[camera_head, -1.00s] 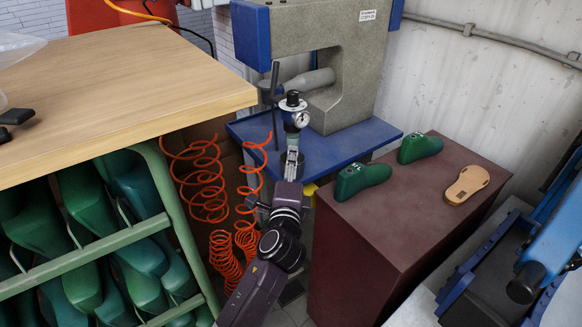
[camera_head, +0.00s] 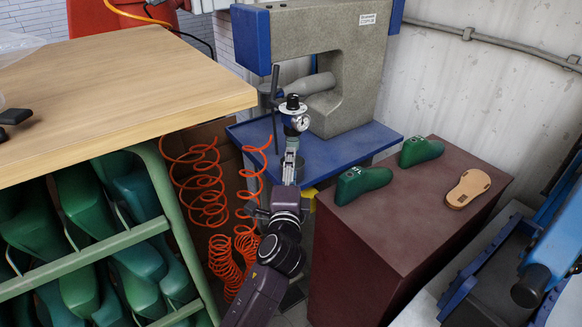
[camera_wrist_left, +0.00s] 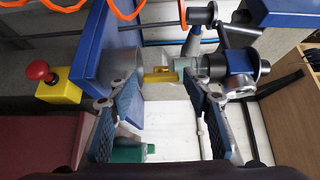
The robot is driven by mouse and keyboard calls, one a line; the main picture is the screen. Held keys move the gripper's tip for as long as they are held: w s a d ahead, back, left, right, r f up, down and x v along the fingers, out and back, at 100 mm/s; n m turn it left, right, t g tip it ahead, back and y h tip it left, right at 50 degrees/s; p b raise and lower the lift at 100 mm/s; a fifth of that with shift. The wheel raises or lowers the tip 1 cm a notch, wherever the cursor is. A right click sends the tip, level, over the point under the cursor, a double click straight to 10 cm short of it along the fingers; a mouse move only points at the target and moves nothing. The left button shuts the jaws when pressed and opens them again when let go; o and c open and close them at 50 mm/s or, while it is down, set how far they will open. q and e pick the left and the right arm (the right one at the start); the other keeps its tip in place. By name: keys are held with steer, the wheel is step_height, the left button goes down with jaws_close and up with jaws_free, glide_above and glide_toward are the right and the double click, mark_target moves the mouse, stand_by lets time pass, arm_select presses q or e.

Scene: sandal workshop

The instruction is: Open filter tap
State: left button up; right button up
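The filter unit (camera_head: 294,116), with a black cap and a round white gauge, stands in front of the grey press. It also shows in the left wrist view as a grey and blue body (camera_wrist_left: 236,70). A small yellow piece (camera_wrist_left: 160,76), which looks like its tap, lies beyond my fingertips. My left gripper (camera_head: 291,158) is just below the filter unit in the head view. In the left wrist view its two fingers (camera_wrist_left: 162,92) are spread apart, with the yellow piece showing in the gap. I cannot tell whether either finger touches it. My right gripper is not in view.
A blue machine table (camera_head: 345,148) and grey press (camera_head: 355,75) are behind. Coiled orange hoses (camera_head: 205,185) hang left of my arm. A wooden table (camera_head: 130,80) stands left, a brown cabinet (camera_head: 400,235) right. A red button on a yellow box (camera_wrist_left: 50,82) is near the gripper.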

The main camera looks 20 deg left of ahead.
arm_select(q)
steer(key=shift+o, duration=0.3)
steer(key=shift+s, duration=0.1)
steer(key=v, duration=1.2)
steer(key=shift+f, duration=0.15)
